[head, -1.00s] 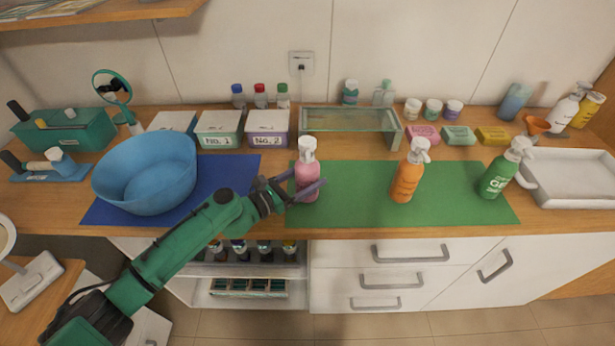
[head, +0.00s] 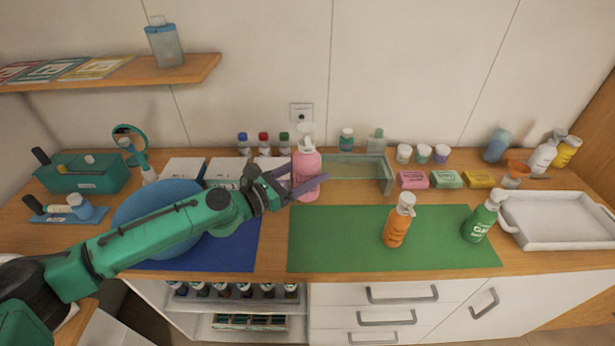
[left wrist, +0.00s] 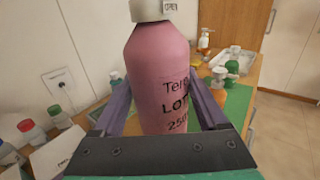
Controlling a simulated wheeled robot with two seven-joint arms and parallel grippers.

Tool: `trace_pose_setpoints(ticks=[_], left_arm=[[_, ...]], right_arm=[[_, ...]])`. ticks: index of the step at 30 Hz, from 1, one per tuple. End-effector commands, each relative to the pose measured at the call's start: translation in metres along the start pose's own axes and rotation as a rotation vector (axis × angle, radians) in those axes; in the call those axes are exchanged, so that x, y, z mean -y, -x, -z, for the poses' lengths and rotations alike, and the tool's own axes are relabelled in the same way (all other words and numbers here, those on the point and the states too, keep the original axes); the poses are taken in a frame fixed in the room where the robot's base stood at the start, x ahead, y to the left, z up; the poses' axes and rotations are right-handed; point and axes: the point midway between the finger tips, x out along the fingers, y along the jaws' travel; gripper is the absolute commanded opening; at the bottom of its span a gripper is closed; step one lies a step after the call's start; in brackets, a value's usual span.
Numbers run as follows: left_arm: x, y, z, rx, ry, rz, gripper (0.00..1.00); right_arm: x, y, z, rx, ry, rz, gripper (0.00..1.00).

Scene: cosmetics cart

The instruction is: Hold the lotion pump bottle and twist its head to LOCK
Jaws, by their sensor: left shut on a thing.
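The pink lotion pump bottle (head: 306,172) is upright and raised above the counter in the head view. My left gripper (head: 297,185) is shut around its body. In the left wrist view the pink bottle (left wrist: 160,75) stands between the two purple fingers, with lettering reading in part "LOT" and "250". Its white collar (left wrist: 153,10) shows the word "OPEN" at the top edge. The pump head (head: 306,134) is cut off in the wrist view. My right gripper is in neither view.
An orange pump bottle (head: 397,222) and a green one (head: 483,217) stand on the green mat (head: 335,240), whose left part is clear. A blue basin (head: 150,205) sits left, partly behind my arm. A glass stand (head: 350,172) is behind the bottle. A white tray (head: 560,240) is at the right.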

Motion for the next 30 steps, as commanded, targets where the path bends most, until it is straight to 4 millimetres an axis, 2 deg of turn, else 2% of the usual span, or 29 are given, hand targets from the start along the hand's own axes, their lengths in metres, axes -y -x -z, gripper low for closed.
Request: trace_pose_setpoints(ticks=[7, 11, 30], left_arm=[[0.000, 0.000, 0.002, 0.002, -0.001, 0.000, 0.01], [0.000, 0.000, 0.011, 0.001, -0.001, 0.001, 0.01], [0.000, 0.000, 0.092, 0.001, 0.001, 0.001, 0.01]], right_arm=[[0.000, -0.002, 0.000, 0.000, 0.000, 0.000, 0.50], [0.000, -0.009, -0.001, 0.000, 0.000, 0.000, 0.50], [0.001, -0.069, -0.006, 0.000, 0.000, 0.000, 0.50]])
